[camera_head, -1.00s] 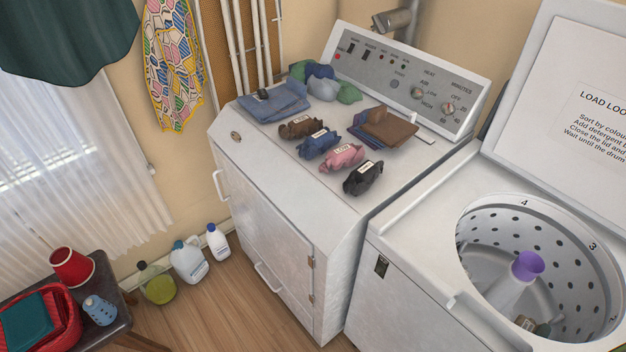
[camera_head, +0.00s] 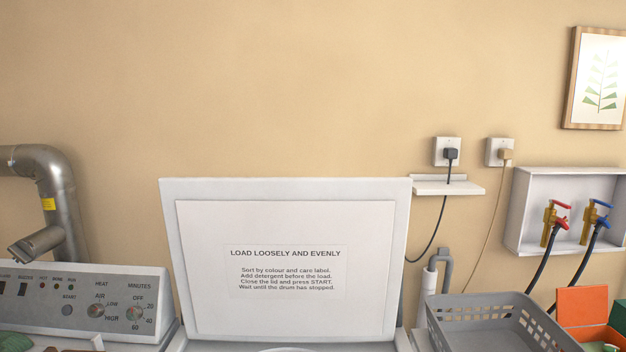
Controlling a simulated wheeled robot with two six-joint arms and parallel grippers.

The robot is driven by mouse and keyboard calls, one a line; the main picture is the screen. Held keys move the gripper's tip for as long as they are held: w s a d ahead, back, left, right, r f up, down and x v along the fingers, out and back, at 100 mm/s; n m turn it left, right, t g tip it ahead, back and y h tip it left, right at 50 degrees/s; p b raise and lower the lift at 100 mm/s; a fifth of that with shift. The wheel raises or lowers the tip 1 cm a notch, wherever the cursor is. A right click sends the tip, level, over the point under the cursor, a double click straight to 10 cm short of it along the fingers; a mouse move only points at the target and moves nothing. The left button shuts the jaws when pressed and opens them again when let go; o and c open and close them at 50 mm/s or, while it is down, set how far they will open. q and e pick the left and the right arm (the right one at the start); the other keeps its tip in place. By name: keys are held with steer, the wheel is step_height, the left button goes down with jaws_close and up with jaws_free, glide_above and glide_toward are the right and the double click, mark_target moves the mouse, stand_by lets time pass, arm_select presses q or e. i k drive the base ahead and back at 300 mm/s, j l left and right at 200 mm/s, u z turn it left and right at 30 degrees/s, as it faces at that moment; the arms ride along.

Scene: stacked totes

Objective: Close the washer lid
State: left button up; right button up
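The washer lid (camera_head: 190,190) stands open and upright in the lower middle of the head view. Its inner face carries a white panel with a printed notice (camera_head: 286,270). Only a thin strip of the washer's top and drum opening shows at the bottom edge below the lid. The rest of the washer is out of frame. Neither of my grippers is in view.
The dryer's control panel (camera_head: 85,302) is at the lower left, with a metal duct (camera_head: 58,200) behind it. A grey basket (camera_head: 490,318) is at the right, beside the lid. Hoses with taps (camera_head: 553,222) and sockets (camera_head: 447,151) are on the wall.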

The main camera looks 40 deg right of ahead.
mark_target(256, 260)
steer(key=z, duration=0.85)
steer(key=l, duration=0.1)
steer(key=k+u, duration=0.05)
